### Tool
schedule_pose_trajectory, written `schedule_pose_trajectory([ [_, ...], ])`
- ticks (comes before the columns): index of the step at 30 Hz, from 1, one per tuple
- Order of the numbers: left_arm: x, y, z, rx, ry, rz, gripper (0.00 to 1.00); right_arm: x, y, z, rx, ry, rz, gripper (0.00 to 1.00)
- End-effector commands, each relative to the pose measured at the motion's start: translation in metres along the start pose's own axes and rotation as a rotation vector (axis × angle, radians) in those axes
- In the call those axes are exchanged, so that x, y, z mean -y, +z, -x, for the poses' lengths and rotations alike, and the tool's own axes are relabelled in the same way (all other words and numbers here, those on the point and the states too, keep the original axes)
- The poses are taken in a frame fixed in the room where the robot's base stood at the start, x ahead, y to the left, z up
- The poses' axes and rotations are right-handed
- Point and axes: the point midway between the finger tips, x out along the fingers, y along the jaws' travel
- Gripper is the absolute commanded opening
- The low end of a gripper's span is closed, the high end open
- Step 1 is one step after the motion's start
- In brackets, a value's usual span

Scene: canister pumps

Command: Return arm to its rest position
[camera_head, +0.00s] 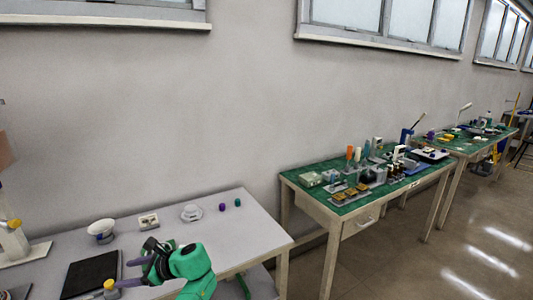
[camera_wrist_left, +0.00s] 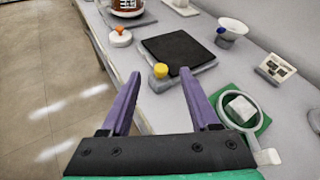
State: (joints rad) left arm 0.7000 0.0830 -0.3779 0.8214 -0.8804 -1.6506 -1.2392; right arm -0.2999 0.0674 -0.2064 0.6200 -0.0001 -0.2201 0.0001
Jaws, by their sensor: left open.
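My left gripper (camera_head: 128,274) has a green arm and purple fingers. In the head view it is above the front of the near white table (camera_head: 255,233), beside a black pad (camera_head: 90,274). In the left wrist view the fingers of the gripper (camera_wrist_left: 160,74) are spread apart. I see nothing held, and I cannot tell the height above the table. My right gripper is not in view.
A ring-shaped item (camera_wrist_left: 258,128) lies near the gripper. A cluttered green-topped table (camera_head: 315,193) stands to the right.

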Motion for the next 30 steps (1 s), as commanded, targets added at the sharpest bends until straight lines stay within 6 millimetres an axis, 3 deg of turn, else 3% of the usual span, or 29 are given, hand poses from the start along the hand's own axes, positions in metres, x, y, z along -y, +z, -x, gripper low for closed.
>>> schedule_pose_trajectory([
  [5,-0.049,-0.067,0.000,-0.247,0.028,0.236,0.62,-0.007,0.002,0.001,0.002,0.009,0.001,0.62],
  [9,-0.112,-0.120,0.013,-0.516,0.137,0.529,0.62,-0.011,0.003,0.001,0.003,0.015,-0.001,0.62],
  [12,-0.153,-0.139,0.030,-0.682,0.253,0.733,0.62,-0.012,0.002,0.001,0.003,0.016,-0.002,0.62],
  [15,-0.183,-0.144,0.045,-0.791,0.357,0.881,0.62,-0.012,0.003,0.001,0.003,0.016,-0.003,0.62],
  [21,-0.223,-0.137,0.074,-0.935,0.531,1.090,0.62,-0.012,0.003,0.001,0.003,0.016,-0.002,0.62],
  [30,-0.259,-0.113,0.110,-1.061,0.734,1.287,0.62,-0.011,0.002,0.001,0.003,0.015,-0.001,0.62],
])
